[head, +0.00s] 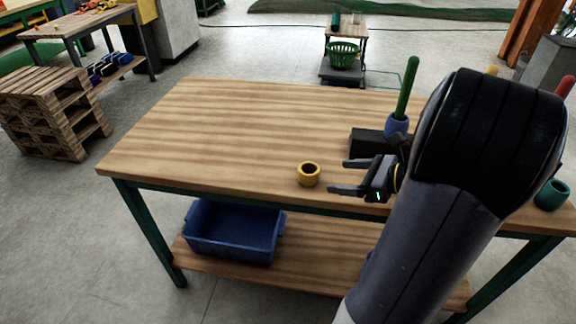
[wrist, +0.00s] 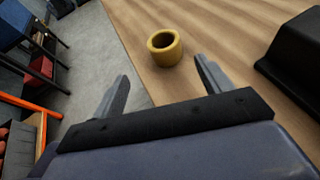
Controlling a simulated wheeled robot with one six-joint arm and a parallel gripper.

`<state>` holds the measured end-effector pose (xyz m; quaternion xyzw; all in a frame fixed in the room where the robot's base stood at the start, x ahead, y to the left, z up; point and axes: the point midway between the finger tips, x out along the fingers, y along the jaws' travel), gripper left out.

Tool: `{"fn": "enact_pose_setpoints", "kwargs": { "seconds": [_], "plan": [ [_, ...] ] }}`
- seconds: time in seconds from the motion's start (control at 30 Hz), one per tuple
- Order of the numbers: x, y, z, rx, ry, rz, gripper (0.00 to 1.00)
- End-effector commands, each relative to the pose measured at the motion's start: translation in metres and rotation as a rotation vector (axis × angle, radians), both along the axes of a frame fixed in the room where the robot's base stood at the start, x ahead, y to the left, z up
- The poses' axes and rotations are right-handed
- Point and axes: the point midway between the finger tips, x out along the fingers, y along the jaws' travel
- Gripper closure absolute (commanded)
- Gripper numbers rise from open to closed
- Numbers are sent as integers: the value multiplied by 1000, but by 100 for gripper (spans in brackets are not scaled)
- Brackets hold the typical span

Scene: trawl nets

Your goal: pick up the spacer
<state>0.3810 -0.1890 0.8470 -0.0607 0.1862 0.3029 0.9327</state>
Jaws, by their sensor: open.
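The spacer (head: 308,175) is a short yellow ring with an open top, standing upright on the wooden table near its front edge. It also shows in the wrist view (wrist: 164,48), beyond the fingertips and between their lines, a little nearer the right finger. My gripper (head: 338,176) is open and empty. In the head view it is just right of the spacer, with its fingers pointing left towards it. The spacer appears apart from both fingers.
Behind my gripper a black block (head: 369,142) and a blue holder (head: 397,125) with a green rod (head: 407,88) stand on the table (head: 220,125). A teal cup (head: 551,195) is at the right. The table's left half is clear. A blue bin (head: 232,232) sits on the lower shelf.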

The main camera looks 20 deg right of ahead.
Motion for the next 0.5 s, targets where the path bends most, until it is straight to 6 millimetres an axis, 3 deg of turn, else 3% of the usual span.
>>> {"fn": "enact_pose_setpoints", "kwargs": {
  "seconds": [0.3, 0.5],
  "plan": [
    [32, 24, -18, 2, 0, 5, 26],
    [42, 30, -22, 1, 1, 1, 26]
  ]
}}
